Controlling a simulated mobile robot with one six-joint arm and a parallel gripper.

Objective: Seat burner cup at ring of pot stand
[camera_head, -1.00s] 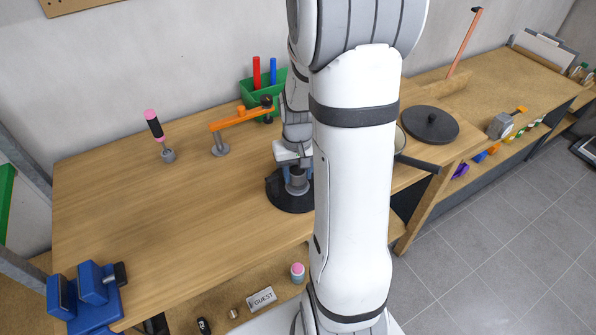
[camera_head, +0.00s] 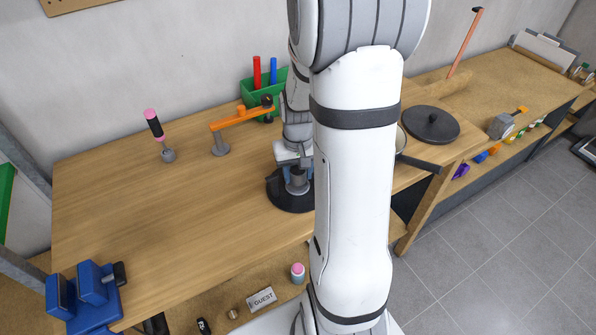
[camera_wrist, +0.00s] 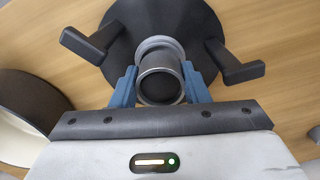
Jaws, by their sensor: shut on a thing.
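The burner cup (camera_wrist: 160,88) is a grey metal cylinder with a dark inside. My gripper (camera_wrist: 159,90) is shut on it, a blue finger at each side. The pot stand (camera_wrist: 116,32) is a black round base with arms sticking out; it also shows in the head view (camera_head: 288,197), partly hidden by my arm. The ring (camera_wrist: 160,46) at its centre is pale grey and shows just behind the cup. The cup overlaps the ring in the wrist view; I cannot tell whether it is seated or above it. In the head view the cup (camera_head: 297,181) is over the stand.
A pan (camera_wrist: 30,115) stands close at the left in the wrist view. In the head view, an orange-armed stand (camera_head: 240,118), a green bin (camera_head: 262,95) and a pink-black tool (camera_head: 155,128) are behind. A blue vise (camera_head: 92,290) is front left. The table's left-middle is clear.

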